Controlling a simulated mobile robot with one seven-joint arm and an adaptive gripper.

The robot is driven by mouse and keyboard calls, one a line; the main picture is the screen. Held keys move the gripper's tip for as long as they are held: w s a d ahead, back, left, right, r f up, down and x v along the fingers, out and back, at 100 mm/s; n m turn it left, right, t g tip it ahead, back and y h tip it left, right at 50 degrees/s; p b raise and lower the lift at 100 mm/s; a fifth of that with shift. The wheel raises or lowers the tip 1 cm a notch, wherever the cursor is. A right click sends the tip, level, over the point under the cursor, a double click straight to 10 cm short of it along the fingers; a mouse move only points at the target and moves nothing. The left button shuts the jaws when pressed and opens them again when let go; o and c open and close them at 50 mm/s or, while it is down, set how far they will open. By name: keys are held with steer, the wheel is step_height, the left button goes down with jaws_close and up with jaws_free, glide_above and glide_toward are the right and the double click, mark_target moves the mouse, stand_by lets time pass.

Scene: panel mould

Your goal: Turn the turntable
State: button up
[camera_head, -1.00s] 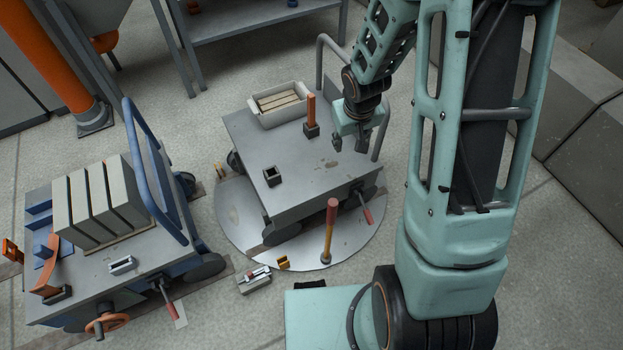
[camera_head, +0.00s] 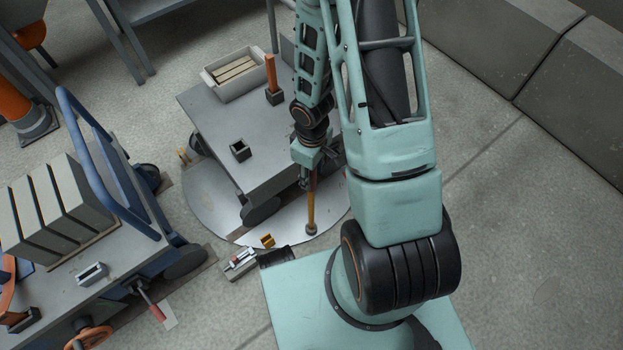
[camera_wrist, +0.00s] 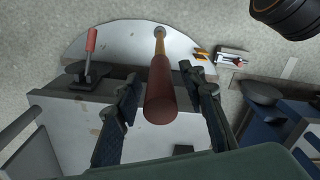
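The turntable (camera_head: 212,208) is a round metal plate set in the floor; it also shows in the wrist view (camera_wrist: 110,45). An upright handle post (camera_head: 311,212) stands near its front edge, yellow-brown below with a dark red grip. In the wrist view the post (camera_wrist: 164,100) rises toward the camera between my two fingers. My gripper (camera_wrist: 165,82) is open, with a gap on both sides of the post. In the head view my gripper (camera_head: 310,176) is over the post's top and hides it.
A grey cart (camera_head: 205,120) stands on the turntable, carrying a tray (camera_head: 215,80) and an orange-handled piece (camera_head: 271,75). A blue-railed cart (camera_head: 110,270) with grey slabs is at left. A small latch block (camera_head: 240,262) lies by the plate's front edge.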

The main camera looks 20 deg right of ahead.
steer(key=shift+f, duration=0.8)
steer(key=shift+c, duration=0.6)
jaws_close()
